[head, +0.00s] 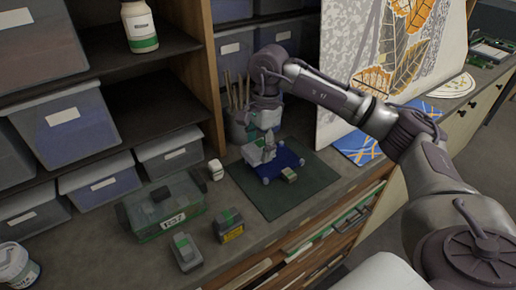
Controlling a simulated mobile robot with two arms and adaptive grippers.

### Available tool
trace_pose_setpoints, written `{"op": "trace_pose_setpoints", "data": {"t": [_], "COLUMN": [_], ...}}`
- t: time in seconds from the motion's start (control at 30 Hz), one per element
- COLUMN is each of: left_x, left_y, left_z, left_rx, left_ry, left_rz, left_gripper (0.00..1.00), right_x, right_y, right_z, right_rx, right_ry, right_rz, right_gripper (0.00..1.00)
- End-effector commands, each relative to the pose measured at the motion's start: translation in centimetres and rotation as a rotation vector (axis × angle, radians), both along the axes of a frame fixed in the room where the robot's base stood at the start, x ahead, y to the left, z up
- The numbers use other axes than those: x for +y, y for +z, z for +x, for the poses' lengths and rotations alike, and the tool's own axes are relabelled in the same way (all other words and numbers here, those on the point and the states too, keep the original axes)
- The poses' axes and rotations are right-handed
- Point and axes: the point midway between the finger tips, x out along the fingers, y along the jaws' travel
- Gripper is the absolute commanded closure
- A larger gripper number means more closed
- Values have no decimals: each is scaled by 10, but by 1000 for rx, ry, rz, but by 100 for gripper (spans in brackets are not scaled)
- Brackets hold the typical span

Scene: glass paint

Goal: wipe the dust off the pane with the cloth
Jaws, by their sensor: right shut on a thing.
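A flat blue piece (291,157), which looks like the pane, lies on a dark green mat (268,206) on the counter, with small pale-blue knobs at its corners. My right gripper (262,152) is over its back left part, pointing down. It is shut on a small pale grey thing that looks like the cloth; the fingers hide much of it, and I cannot tell whether it touches the pane. A small tan and green block (289,174) is at the pane's front edge. Dust is too small to make out. My left gripper is not in view.
A pot of brushes (238,128) stands behind the mat. A green clear box (165,212), a grey block (186,252), a dark box (229,226) and a small white jar (216,170) stand to the left. A large leaf-patterned panel (345,50) stands at the right.

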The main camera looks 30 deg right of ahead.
Motion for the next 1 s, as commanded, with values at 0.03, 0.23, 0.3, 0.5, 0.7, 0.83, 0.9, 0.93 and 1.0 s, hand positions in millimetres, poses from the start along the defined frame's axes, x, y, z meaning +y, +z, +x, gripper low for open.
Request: {"op": "trace_pose_setpoints", "data": {"t": [0.03, 0.23, 0.3, 0.5, 0.7, 0.83, 0.9, 0.93, 1.0], "left_x": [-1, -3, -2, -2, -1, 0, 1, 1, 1], "left_y": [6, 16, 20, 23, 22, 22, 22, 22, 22], "left_z": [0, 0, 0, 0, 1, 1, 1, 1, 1], "left_rx": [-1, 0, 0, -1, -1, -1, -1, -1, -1], "left_ry": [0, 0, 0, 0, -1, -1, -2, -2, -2], "left_rz": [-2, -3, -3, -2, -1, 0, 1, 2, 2], "left_gripper": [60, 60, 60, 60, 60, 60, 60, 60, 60], "right_x": [0, 2, 2, 2, 2, 2, 2, 2, 2], "right_y": [8, 27, 32, 38, 38, 38, 38, 38, 38], "right_z": [0, -2, -3, -4, -4, -4, -4, -4, -4], "right_rx": [-2, -3, -3, -1, -1, -2, -2, -2, -2], "right_ry": [0, -4, -5, -7, -7, -7, -6, -7, -7], "right_rz": [0, 0, 0, 0, 1, 0, 0, 0, 0], "right_gripper": [71, 71, 71, 71, 71, 71, 71, 71, 71]}}
